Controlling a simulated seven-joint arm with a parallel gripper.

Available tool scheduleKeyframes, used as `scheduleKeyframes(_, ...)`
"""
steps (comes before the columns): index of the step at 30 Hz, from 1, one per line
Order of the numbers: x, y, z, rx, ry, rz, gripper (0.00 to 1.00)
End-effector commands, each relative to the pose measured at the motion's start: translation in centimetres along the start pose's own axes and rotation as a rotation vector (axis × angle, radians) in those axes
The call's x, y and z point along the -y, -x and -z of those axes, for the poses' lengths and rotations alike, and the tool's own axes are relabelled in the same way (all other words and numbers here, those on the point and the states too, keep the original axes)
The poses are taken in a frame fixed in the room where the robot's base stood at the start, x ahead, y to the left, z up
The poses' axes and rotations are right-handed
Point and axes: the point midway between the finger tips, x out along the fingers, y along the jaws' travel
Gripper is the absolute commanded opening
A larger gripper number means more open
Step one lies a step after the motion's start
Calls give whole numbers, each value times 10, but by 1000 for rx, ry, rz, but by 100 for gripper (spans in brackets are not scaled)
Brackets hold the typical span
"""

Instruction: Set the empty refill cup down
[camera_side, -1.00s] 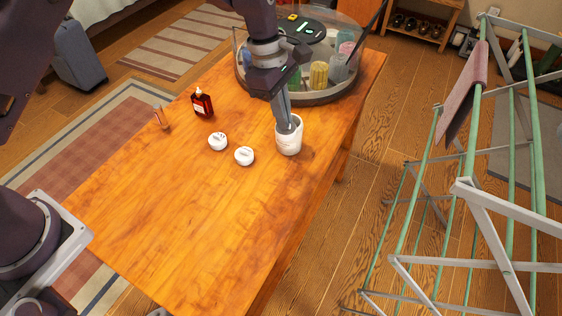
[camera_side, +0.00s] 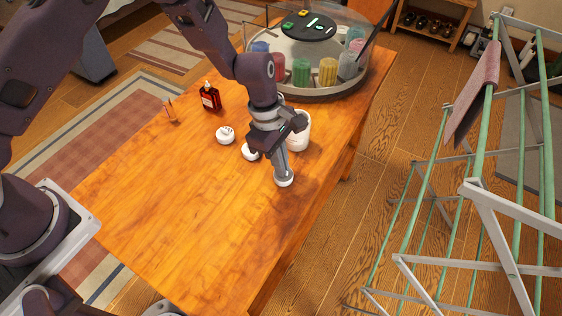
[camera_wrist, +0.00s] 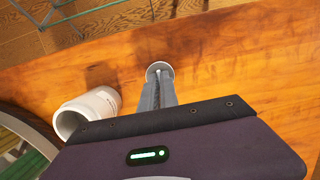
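A small pale round cup (camera_side: 284,182), which I take to be the refill cup, is at my fingertips, over the table's right side. The wrist view also shows its pale rim (camera_wrist: 160,65) around the fingertips. My gripper (camera_side: 284,174) points down with its fingers close together, shut on this cup. The cup is at or just above the wood; I cannot tell whether it touches. Its inside is mostly hidden by the fingers. A larger white jar (camera_side: 303,133) stands behind my gripper, partly covered by it. Its open mouth shows in the wrist view (camera_wrist: 70,124).
Two small white round pieces (camera_side: 226,135) lie left of the gripper, one partly hidden by it. A dark red bottle (camera_side: 210,98) and a small slim item (camera_side: 170,111) stand farther left. A domed round carousel (camera_side: 270,80) fills the back. The table's front left is clear.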

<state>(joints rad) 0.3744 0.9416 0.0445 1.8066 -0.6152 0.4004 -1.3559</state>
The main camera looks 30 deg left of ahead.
Motion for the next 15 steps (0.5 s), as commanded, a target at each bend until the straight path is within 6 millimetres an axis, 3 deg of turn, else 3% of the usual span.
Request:
scheduleKeyframes(2, 0, -2, 0, 0, 0, 1, 0)
scheduleKeyframes(6, 0, -2, 0, 0, 0, 0, 26)
scheduleKeyframes(15, 0, -1, 0, 0, 0, 0, 26)
